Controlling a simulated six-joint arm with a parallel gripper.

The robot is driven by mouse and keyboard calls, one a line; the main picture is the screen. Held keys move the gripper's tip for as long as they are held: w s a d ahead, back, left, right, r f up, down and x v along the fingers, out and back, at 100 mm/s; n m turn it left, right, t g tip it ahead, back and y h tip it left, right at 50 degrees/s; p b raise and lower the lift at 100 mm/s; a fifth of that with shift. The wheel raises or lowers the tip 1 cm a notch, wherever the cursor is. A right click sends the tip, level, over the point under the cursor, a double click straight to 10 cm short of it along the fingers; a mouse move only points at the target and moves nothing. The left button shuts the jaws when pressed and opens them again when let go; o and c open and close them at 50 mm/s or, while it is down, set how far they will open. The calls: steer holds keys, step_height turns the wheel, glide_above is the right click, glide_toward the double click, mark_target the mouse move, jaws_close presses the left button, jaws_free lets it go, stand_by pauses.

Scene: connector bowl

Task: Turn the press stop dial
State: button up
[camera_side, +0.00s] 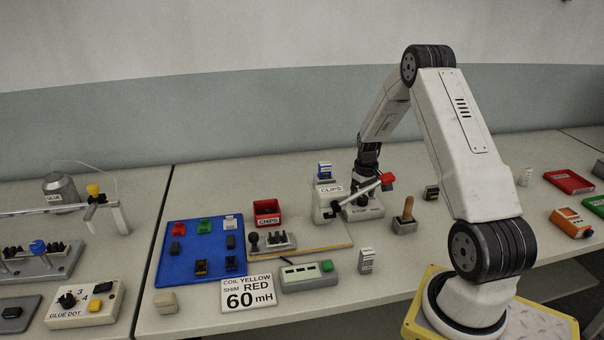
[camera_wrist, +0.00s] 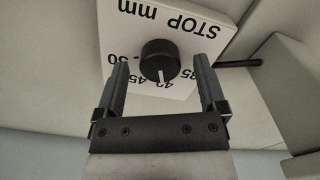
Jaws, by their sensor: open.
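The press stop dial is a round black knob (camera_wrist: 159,58) with a white pointer line on a white plate (camera_wrist: 190,25) marked "STOP mm". In the wrist view the pointer faces down the picture, toward a partly hidden number between 45 and 35. My gripper (camera_wrist: 160,75) is open, one finger on each side of the knob, with gaps showing between fingers and knob. In the side view my gripper (camera_side: 366,172) is pointed down at the press (camera_side: 324,207), behind its red-ended lever (camera_side: 387,181); the dial cannot be made out there.
A red chips bin (camera_side: 267,207), a blue tray (camera_side: 175,268) with several small blocks, a wooden-handled tool in a grey block (camera_side: 404,222) and a grey box with a green button (camera_side: 309,276) stand around the press. A dark rod (camera_wrist: 240,63) shows right of the plate.

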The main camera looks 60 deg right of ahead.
steer(key=shift+f, duration=0.25)
jaws_close()
steer(key=shift+m, duration=0.3)
steer(key=m, duration=0.4)
steer(key=shift+m, duration=2)
